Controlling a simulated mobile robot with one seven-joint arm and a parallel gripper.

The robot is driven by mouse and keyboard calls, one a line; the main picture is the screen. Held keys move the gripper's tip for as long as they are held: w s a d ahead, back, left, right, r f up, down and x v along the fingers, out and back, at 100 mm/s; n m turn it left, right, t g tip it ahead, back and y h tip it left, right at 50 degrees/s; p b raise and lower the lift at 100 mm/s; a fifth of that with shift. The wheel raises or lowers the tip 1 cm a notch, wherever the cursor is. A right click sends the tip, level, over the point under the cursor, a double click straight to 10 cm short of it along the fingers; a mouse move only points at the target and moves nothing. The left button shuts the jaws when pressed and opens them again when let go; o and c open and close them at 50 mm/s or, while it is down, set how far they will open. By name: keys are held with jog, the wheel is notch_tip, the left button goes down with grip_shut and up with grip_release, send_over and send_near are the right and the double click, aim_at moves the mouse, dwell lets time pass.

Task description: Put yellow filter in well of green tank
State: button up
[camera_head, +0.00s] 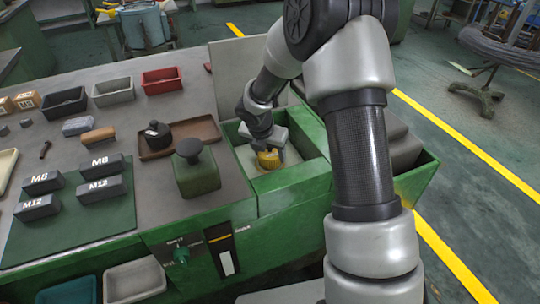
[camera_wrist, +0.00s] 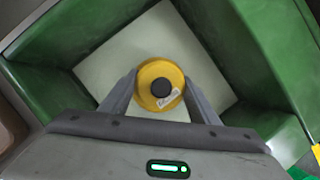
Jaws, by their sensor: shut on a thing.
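The yellow filter (camera_wrist: 150,72) is round with a dark centre and a small white label. It also shows in the head view (camera_head: 268,160), low inside the well. My gripper (camera_wrist: 160,88) is shut on the filter, one finger on each side, and points down into the well. The green tank (camera_head: 290,182) has a square well with green walls and a pale floor (camera_wrist: 112,62). The filter is inside the well's walls, over the pale floor. I cannot tell whether its underside touches the floor.
A green can with a dark knob (camera_head: 197,172) stands left of the well. A brown tray (camera_head: 205,130) holds a black round item (camera_head: 157,135). Black blocks (camera_head: 100,185) lie on a green mat, with several bins behind. A raised grey lid (camera_head: 236,65) stands behind the well.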

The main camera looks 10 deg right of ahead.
jog(key=shift+f, duration=0.2)
jog(key=o, duration=1.1)
